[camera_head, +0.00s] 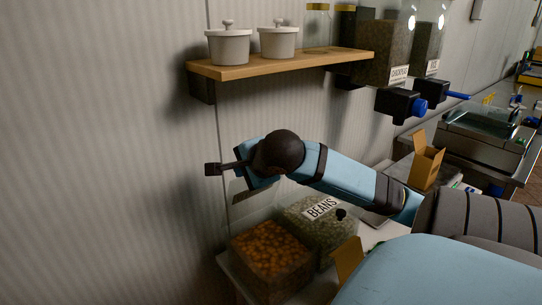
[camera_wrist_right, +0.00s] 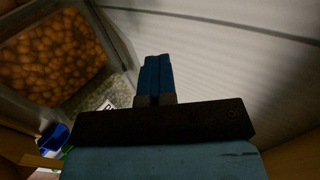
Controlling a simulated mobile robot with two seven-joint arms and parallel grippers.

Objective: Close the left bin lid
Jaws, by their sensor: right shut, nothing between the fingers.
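The left bin (camera_head: 268,262) is a clear box filled with orange-brown contents. It stands on a counter against the wall. A faint clear panel (camera_head: 243,203) rises behind it, seemingly its raised lid, partly hidden by my arm. My right gripper (camera_head: 212,169) is above and behind the left bin, close to the wall, shut and empty. In the right wrist view the shut fingers (camera_wrist_right: 156,78) point toward the pale wall, with the left bin (camera_wrist_right: 60,62) at upper left. I cannot tell whether they touch the panel. My left gripper is not in view.
The beans bin (camera_head: 325,232), with a dark knob (camera_head: 341,214) on top, stands right beside the left bin. A wooden shelf (camera_head: 290,64) with white jars is above my right arm. Dispensers (camera_head: 385,55) hang at its right. An open cardboard box (camera_head: 427,166) stands further right.

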